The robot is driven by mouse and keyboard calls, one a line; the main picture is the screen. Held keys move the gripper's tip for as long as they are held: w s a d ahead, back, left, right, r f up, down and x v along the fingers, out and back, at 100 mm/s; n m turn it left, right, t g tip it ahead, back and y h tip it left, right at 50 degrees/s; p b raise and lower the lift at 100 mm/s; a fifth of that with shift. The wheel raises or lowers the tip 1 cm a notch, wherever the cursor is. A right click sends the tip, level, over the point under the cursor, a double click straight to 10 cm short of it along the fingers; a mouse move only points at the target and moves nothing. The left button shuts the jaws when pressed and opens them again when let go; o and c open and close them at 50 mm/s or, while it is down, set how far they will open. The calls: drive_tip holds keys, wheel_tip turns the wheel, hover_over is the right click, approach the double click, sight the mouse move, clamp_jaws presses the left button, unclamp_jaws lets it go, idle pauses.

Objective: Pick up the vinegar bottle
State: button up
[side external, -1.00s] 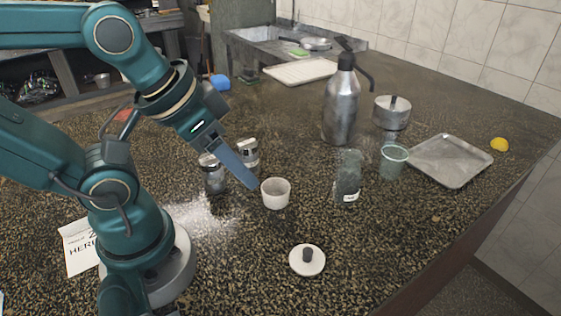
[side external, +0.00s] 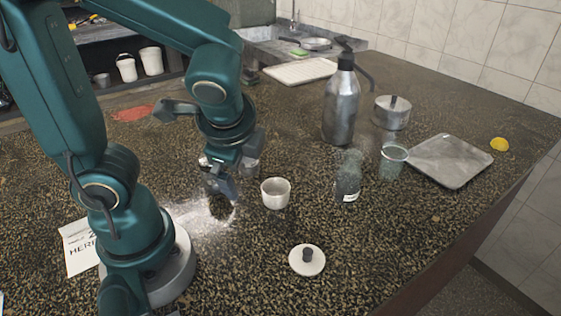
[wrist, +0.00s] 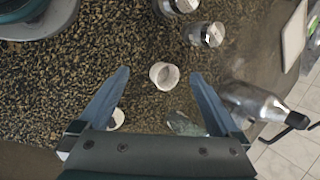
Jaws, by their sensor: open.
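A small translucent glass bottle with a white label (side external: 348,180), which I take to be the vinegar bottle, stands upright on the speckled counter. In the wrist view a translucent shape (wrist: 183,124), probably this bottle, lies low, left of the right finger. My gripper (side external: 226,192) is open and points down, left of the white cup and well apart from the bottle. In the wrist view my gripper (wrist: 160,72) shows its two fingers spread, with nothing held between them. No writing on the bottle label is legible.
A white cup (side external: 275,193) stands between gripper and bottle. A metal dispenser (side external: 341,105), a clear cup (side external: 392,165) and a metal tray (side external: 450,160) are behind and right. A white lid (side external: 307,260) lies in front. Two shakers (wrist: 206,34) (wrist: 182,5) stand near the gripper.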

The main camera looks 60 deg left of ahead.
drive_tip(key=w+f+m+t+y, duration=0.1)
drive_tip(key=w+m+y, duration=0.15)
drive_tip(key=m, duration=0.25)
drive_tip(key=m+t, duration=0.7)
drive_tip(key=m, duration=0.8)
approach(343, 180)
drive_tip(key=x, duration=0.3)
drive_tip(key=shift+a, duration=0.3)
drive_tip(key=shift+w+f+t+h, duration=0.2)
drive_tip(key=shift+w+t+h, duration=0.05)
drive_tip(key=shift+t, duration=0.05)
drive_tip(key=x, duration=0.6)
drive_tip(key=shift+d+x, duration=0.2)
drive_tip(key=shift+x, duration=2.5)
drive_tip(key=shift+w, duration=0.15)
clamp_jaws()
